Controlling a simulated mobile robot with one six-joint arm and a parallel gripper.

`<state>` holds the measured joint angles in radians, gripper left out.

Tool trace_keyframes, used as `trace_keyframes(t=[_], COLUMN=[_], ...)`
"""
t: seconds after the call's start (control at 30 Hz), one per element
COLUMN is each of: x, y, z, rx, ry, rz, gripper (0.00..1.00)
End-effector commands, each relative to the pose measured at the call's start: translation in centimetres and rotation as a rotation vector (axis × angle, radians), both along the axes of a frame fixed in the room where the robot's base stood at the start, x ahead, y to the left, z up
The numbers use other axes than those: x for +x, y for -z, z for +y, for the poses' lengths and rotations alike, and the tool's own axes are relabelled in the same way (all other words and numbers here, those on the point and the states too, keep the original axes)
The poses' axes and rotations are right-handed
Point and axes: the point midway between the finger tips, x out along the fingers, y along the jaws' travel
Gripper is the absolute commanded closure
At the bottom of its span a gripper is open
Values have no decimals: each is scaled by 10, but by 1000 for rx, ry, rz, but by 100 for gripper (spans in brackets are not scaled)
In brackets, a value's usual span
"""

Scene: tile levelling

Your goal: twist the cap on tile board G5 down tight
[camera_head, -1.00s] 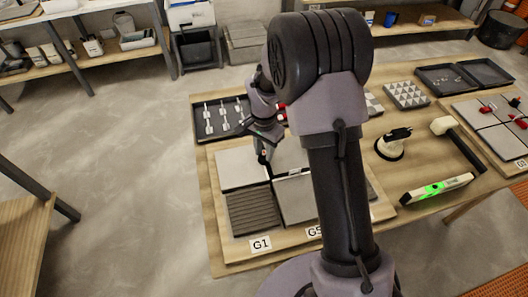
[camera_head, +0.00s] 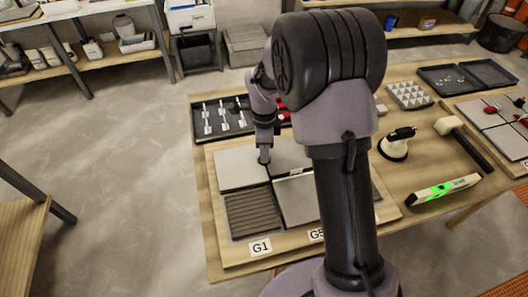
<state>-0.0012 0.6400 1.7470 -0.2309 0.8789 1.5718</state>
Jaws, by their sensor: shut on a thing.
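My gripper (camera_head: 264,158) points straight down over the seam between the grey tiles on the near board, just above where the tiles meet. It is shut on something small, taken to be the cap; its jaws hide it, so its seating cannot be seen. The G5 label (camera_head: 316,234) is on the board's front edge, partly covered by my arm. A grey tile (camera_head: 238,168) lies left of the gripper and another grey tile (camera_head: 297,202) lies to the lower right. A small pale piece (camera_head: 295,172) stands in the seam to the right.
A ribbed dark tile (camera_head: 252,211) sits behind the G1 label (camera_head: 260,247). A dark tray (camera_head: 214,122) of white pieces lies behind. To the right are a suction cup (camera_head: 393,149), a mallet (camera_head: 445,126) and a green-lit level (camera_head: 441,188). My arm hides the table's middle.

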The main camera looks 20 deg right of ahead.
Motion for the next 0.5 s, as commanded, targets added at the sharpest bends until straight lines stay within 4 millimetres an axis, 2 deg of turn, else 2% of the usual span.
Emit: trace_keyframes(t=[0.2, 0.5], x=[1, 1], y=[1, 0], z=[0, 0], rx=[1, 0], ry=[146, 262], rz=[-1, -2], gripper=[100, 100])
